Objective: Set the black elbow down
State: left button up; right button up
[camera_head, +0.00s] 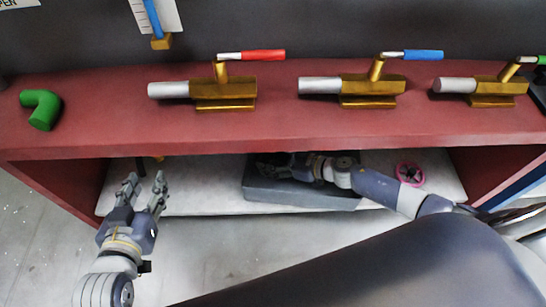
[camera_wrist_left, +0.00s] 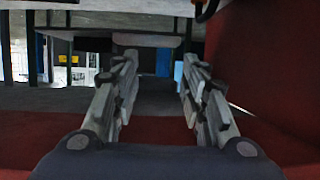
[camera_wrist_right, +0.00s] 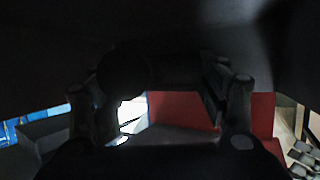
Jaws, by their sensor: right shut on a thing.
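The black elbow (camera_wrist_right: 150,70) shows in the right wrist view as a dark rounded shape between the fingers of my right gripper (camera_wrist_right: 165,82), which is shut on it. The picture there is very dark, so its outline is hard to make out. In the head view my right gripper (camera_head: 270,168) is under the red bench top, at the grey box (camera_head: 310,199) on the lower shelf; the elbow cannot be told apart there. My left gripper (camera_head: 145,185) is open and empty in front of the shelf's left end; it also shows in the left wrist view (camera_wrist_left: 158,65).
The red bench top (camera_head: 200,137) overhangs the white lower shelf (camera_head: 210,196). A green elbow (camera_head: 42,108) lies at its left. Brass presses with red (camera_head: 263,55), blue (camera_head: 423,56) and green handles stand along it. A pink wheel (camera_head: 410,174) is on the shelf at right.

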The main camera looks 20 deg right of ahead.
pick_arm(q)
jog(key=shift+w+d+r+t, duration=0.15)
jog(key=shift+w+r+t, duration=0.2)
jog(key=shift+r, duration=0.25)
jog(key=shift+w+d+r+t, duration=0.1)
jog(key=shift+w+r+t, duration=0.1)
jog(key=shift+r+t, duration=0.25)
pick_arm(e)
jog(key=shift+f, duration=0.55)
jog(key=o, duration=1.2)
pick_arm(q)
jog(key=shift+r, duration=0.1)
pick_arm(e)
jog(key=shift+o, duration=0.2)
jog(key=shift+r, duration=0.1)
